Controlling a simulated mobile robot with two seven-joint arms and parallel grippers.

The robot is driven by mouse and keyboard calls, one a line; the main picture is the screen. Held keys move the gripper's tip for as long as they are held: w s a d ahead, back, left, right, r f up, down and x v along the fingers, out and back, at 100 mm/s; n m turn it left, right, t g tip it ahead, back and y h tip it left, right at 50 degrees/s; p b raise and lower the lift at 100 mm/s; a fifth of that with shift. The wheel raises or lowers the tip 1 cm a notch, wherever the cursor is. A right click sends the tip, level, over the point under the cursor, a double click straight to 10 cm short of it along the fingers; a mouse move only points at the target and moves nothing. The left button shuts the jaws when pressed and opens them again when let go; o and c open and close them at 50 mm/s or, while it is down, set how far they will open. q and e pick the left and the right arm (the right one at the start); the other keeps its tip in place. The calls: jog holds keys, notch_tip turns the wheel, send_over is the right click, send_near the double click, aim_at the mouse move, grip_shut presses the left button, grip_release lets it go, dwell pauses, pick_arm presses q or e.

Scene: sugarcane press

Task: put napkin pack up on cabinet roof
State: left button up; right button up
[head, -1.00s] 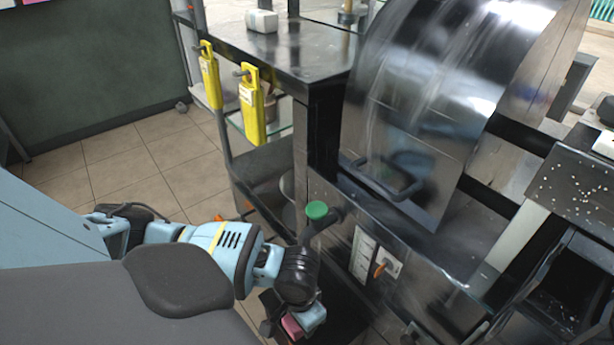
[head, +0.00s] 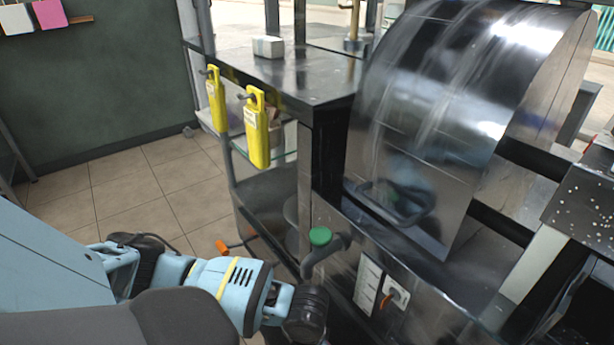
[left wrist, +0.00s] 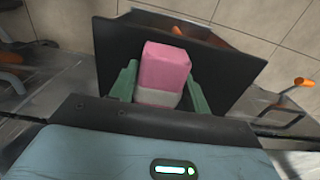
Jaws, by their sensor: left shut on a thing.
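The napkin pack (left wrist: 165,70), pink with a white lower part, sits between the two green fingers of my left gripper (left wrist: 158,84) in the left wrist view. The gripper is shut on it. In the head view my left arm reaches in from the left to the bottom edge, and its gripper and the pack are out of frame. The dark flat cabinet roof (head: 305,80) lies above and ahead of the arm, left of the big metal drum. My right gripper is not in view.
A small white block (head: 267,47) stands on the roof, with bare surface around it. Two yellow items (head: 256,130) hang at its left edge. The curved steel drum (head: 440,110) and a green-capped pipe (head: 320,237) are to the right. Tiled floor is open at left.

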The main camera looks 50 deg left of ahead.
pick_arm(q)
jog(key=o, duration=1)
jog(key=shift+o, duration=0.2)
notch_tip(320, 180, up, 12)
jog(key=p, duration=0.4)
jog(key=shift+r+p, duration=0.1)
jog(key=shift+p, duration=0.3)
